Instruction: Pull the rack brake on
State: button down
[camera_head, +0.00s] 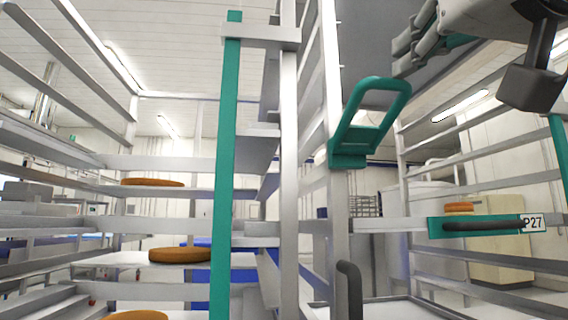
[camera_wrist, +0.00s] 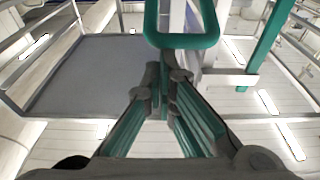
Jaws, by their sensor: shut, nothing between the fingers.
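A green loop handle (camera_head: 370,115), which looks like the rack brake, stands tilted up and to the right from a grey rack post (camera_head: 338,235). Its green base sits against the post. In the wrist view the green loop (camera_wrist: 183,41) lies just beyond my fingertips, its opening partly visible. My gripper (camera_head: 403,52) is at the upper right in the head view, above and right of the loop. In the wrist view my gripper (camera_wrist: 167,78) has its dark fingertips together with nothing between them. I see no clear contact with the loop.
A green upright (camera_head: 225,160) stands at left. Rack shelves hold round orange-brown discs (camera_head: 180,255). Grey rails and posts surround the loop.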

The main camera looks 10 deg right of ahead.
jog(key=f+b, duration=0.1)
jog(key=b, duration=0.1)
jog(key=s+f+b, duration=0.1)
jog(key=b, duration=0.1)
jog(key=shift+f+t+b, duration=0.35)
jog(key=shift+t+b, duration=0.05)
jog(key=shift+f, duration=0.15)
dwell(0.4)
